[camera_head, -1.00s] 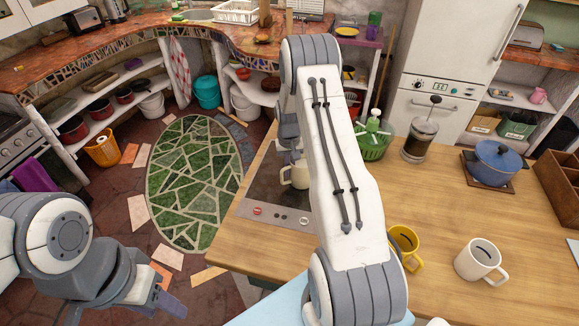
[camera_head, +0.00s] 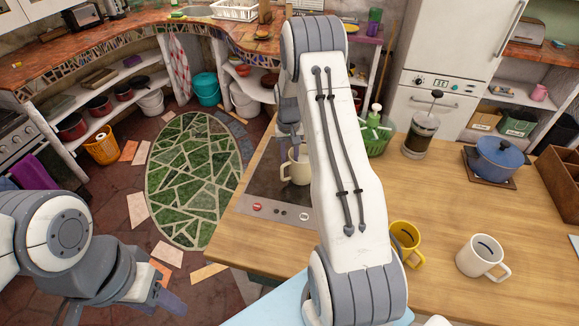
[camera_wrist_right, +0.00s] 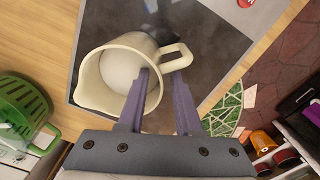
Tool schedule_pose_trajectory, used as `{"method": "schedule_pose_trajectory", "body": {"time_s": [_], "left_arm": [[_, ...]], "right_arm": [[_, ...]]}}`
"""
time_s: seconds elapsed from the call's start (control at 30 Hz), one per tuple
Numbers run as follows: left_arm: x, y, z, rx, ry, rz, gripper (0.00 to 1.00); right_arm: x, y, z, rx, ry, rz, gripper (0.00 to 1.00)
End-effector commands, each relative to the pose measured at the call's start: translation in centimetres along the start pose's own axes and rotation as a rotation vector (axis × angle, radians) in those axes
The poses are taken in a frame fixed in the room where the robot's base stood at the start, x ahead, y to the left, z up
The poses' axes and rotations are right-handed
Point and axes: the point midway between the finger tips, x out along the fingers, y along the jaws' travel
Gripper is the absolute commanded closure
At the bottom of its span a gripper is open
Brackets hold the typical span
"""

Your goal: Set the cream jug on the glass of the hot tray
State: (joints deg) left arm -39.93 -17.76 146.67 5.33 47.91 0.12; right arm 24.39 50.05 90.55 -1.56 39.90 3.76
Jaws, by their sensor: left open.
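The cream jug (camera_head: 296,170) stands on the dark glass of the hot tray (camera_head: 262,183), as far as I can see, partly behind my right arm. In the right wrist view the jug (camera_wrist_right: 92,82) shows its open mouth and its handle over the grey glass (camera_wrist_right: 215,25). My right gripper (camera_wrist_right: 162,76) is open there, its fingers apart. One finger overlaps the jug's rim and the other is on the handle side; contact is unclear. My left gripper (camera_head: 165,303) is open and empty over the floor at lower left.
A yellow mug (camera_head: 405,240) and a white mug (camera_head: 480,257) stand on the wooden counter (camera_head: 440,195). A green basket (camera_head: 377,138), a French press (camera_head: 422,132) and a blue pot (camera_head: 497,158) are behind. The tray's control strip (camera_head: 280,210) faces the front.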

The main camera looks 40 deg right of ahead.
Motion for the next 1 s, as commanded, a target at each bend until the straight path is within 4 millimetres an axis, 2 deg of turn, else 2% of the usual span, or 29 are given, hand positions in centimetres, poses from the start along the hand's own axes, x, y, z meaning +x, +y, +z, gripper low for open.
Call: {"method": "schedule_pose_trajectory", "body": {"time_s": [0.03, 0.1, 0.33, 0.5, 0.7, 0.77, 0.87, 0.97, 1.0], "left_arm": [[0.9, -0.1, 0.1, -0.001, 0.000, 0.000, 0.50], [1.5, -0.1, 0.1, -0.001, 0.000, 0.000, 0.50], [2.6, -0.2, 0.1, 0.000, 0.000, 0.000, 0.50], [2.9, -0.2, 0.2, 0.000, 0.000, 0.000, 0.50], [2.9, -0.2, 0.2, 0.000, 0.000, 0.000, 0.50], [2.9, -0.2, 0.2, 0.000, 0.000, 0.000, 0.50], [2.9, -0.2, 0.2, 0.000, 0.000, 0.000, 0.50], [2.9, -0.2, 0.2, 0.000, 0.000, 0.000, 0.50], [2.9, -0.2, 0.2, 0.000, 0.000, 0.000, 0.50]], "right_arm": [[-0.9, 0.0, -0.2, 0.000, 0.008, -0.001, 0.66], [-2.5, 0.0, -0.1, 0.000, 0.007, -0.001, 0.66], [-6.8, 0.0, -0.1, -0.001, 0.003, -0.001, 0.66], [-8.4, 0.0, 0.0, -0.001, 0.000, 0.000, 0.66], [-9.0, -0.6, 0.3, -0.012, 0.000, -0.001, 0.66], [-9.6, -2.1, 1.0, -0.043, 0.004, -0.004, 0.66], [-11.5, -6.7, 3.9, -0.147, 0.012, -0.012, 0.66], [-14.0, -12.8, 9.8, -0.313, 0.022, -0.026, 0.66], [-14.9, -15.1, 12.9, -0.389, 0.025, -0.034, 0.66]]}}
